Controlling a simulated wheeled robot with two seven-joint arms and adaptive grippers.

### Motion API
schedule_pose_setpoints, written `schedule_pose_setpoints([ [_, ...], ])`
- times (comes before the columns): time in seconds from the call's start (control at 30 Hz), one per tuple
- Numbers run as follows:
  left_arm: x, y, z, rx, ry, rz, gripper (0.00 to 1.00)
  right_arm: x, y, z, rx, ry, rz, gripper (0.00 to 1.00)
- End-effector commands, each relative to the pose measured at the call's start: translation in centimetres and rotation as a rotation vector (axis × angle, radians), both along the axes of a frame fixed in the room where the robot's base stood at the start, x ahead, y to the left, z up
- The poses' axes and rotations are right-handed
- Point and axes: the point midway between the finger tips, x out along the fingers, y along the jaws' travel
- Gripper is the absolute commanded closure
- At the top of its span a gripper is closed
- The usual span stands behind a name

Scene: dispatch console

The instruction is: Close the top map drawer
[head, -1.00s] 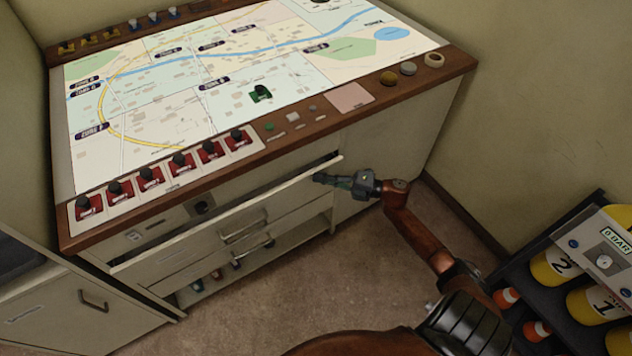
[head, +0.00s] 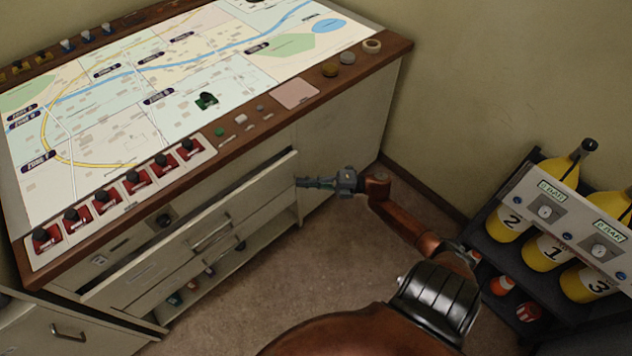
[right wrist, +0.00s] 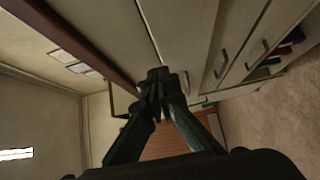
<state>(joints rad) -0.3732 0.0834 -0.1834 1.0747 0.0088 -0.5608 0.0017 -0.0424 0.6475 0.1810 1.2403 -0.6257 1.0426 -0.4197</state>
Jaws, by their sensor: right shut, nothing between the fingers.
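The top map drawer (head: 262,192) is a pale front panel under the console's wooden edge in the head view. It stands out a little from the cabinet. My right gripper (head: 301,183) is shut and empty, with its fingertips at the right end of the drawer front. In the right wrist view the shut fingertips (right wrist: 157,76) are close to a pale panel; I cannot tell whether they touch it. My left gripper is not in view.
A lower cabinet (head: 60,325) stands at the left. A rack of yellow cylinders (head: 548,250) stands at the right. Carpet (head: 280,290) is clear before the drawers.

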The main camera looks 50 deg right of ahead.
Motion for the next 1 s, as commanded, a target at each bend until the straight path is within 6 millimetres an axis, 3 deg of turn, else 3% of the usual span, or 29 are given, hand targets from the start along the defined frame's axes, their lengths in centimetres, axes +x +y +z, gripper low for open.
schedule_pose_setpoints([
  [0.13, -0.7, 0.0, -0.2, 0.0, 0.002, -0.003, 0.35, -1.9, -1.4, 0.1, 0.0, 0.001, -0.001, 1.0],
  [0.33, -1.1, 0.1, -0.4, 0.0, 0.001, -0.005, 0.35, -2.7, -2.0, 0.1, -0.001, -0.001, 0.001, 1.0],
  [0.47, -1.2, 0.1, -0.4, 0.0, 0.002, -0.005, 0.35, -2.7, -1.9, -0.1, -0.003, 0.0, 0.002, 1.0],
  [0.57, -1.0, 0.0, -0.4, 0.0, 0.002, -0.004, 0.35, -2.4, -0.4, -1.9, -0.044, 0.015, -0.004, 1.0],
  [0.67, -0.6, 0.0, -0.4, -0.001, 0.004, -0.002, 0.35, -1.9, 3.5, -6.1, -0.172, 0.04, -0.018, 1.0],
  [0.8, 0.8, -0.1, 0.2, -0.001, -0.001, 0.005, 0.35, -1.2, 11.5, -12.9, -0.493, 0.029, -0.05, 1.0],
  [0.9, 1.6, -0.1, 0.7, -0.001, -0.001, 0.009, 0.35, -0.7, 16.8, -15.0, -0.749, -0.034, -0.094, 1.0],
  [1.0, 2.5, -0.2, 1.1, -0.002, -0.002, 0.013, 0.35, -0.4, 21.3, -14.2, -0.993, -0.129, -0.168, 1.0],
])
